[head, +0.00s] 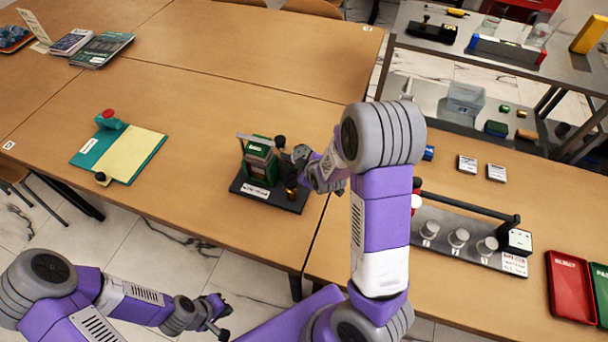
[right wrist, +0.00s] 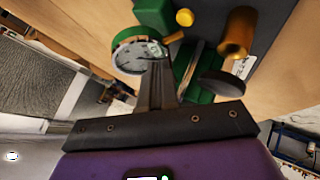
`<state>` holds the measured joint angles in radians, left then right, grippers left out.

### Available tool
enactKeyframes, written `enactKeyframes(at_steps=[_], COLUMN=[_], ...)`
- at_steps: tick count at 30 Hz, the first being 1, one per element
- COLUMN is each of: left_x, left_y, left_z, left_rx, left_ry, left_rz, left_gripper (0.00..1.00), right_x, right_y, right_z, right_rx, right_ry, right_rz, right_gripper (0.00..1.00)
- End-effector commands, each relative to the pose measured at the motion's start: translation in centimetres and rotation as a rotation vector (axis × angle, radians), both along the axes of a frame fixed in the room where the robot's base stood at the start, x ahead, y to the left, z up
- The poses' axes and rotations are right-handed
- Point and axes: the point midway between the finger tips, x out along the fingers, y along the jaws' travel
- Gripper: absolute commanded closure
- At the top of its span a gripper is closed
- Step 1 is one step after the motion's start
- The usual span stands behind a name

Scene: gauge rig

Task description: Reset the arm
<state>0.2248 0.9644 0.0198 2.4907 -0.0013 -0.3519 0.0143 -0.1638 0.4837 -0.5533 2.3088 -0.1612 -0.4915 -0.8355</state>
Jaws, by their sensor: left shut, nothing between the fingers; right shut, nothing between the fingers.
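The gauge rig, a green device on a black base plate (head: 262,193), stands at the middle of the wooden tables in the head view. A dark knob (head: 280,142) shows at its upper right. My right gripper (head: 300,158) is at the rig's right side, partly hiding it. In the right wrist view my right gripper (right wrist: 159,62) is shut and empty, its tip in front of the round dial (right wrist: 132,58). A brass cylinder (right wrist: 238,32) and a dark disc (right wrist: 222,82) are to its right. Whether the fingers touch the rig I cannot tell. My left gripper (head: 217,318) is shut and empty, low beside the table.
A teal board with a yellow sheet (head: 125,152) lies left of the rig. A grey rack with several cylinders (head: 470,240) is at the right, with a red tray (head: 570,287) beyond it. Bare tabletop (head: 190,100) lies behind the rig.

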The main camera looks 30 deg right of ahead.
Motion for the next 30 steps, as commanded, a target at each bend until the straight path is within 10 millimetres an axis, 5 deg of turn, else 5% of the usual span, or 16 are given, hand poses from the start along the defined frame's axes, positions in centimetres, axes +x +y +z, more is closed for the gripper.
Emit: enactKeyframes(at_steps=[4,21,30], left_x=[0.0,0.0,0.0], left_y=[0.0,0.0,0.0], left_z=[1.1,1.2,6.3], left_rx=[0.000,0.000,0.000], left_ry=[0.000,0.000,0.000], left_rz=[0.000,0.000,0.000], left_gripper=[1.00,1.00,1.00], right_x=[0.0,0.0,0.0], right_y=[0.0,0.0,0.0], right_z=[1.3,1.4,6.5], right_rx=[0.000,0.000,0.000], right_ry=[0.000,0.000,0.000], right_rz=[0.000,0.000,0.000], right_gripper=[1.00,1.00,1.00])
